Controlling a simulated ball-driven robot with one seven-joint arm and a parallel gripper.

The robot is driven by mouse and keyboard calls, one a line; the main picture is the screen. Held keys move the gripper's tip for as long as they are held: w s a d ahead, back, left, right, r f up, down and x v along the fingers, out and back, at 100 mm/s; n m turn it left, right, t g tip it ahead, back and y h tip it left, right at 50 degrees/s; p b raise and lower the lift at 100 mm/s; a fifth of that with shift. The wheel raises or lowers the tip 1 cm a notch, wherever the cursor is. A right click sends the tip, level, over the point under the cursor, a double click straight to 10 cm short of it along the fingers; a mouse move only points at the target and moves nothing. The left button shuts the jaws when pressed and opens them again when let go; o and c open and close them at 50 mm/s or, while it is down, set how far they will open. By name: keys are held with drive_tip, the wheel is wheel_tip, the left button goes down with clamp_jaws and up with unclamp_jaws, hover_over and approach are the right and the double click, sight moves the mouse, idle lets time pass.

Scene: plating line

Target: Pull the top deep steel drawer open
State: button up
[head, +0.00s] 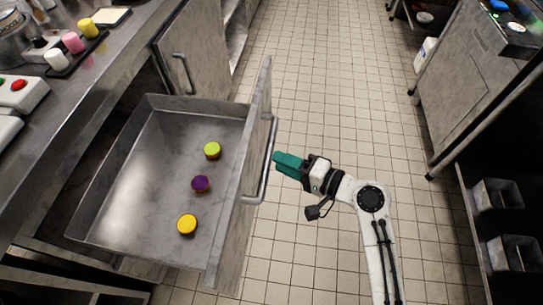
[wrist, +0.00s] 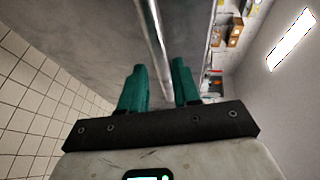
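The deep steel drawer (head: 118,190) is pulled well out from under the counter in the head view. Its front panel (head: 250,160) carries a long bar handle (head: 268,165) on the outer face. My gripper (head: 277,160), with teal fingers, is just right of the handle. In the wrist view, my gripper (wrist: 161,80) has its fingers apart. The handle bar (wrist: 153,40) runs lengthwise into the space between and beyond them. The fingers do not appear to clamp it; I cannot tell whether they touch it.
Inside the drawer lie a green puck (head: 212,150), a purple puck (head: 200,184) and a yellow puck (head: 187,224). The steel counter (head: 100,75) is at left. A steel cabinet (head: 470,85) and shelf bins (head: 497,193) stand at right. The tiled floor (head: 330,80) between is clear.

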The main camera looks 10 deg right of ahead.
drive_tip(key=v, duration=0.6)
drive_tip(key=shift+s+a, duration=0.1)
idle(0.4)
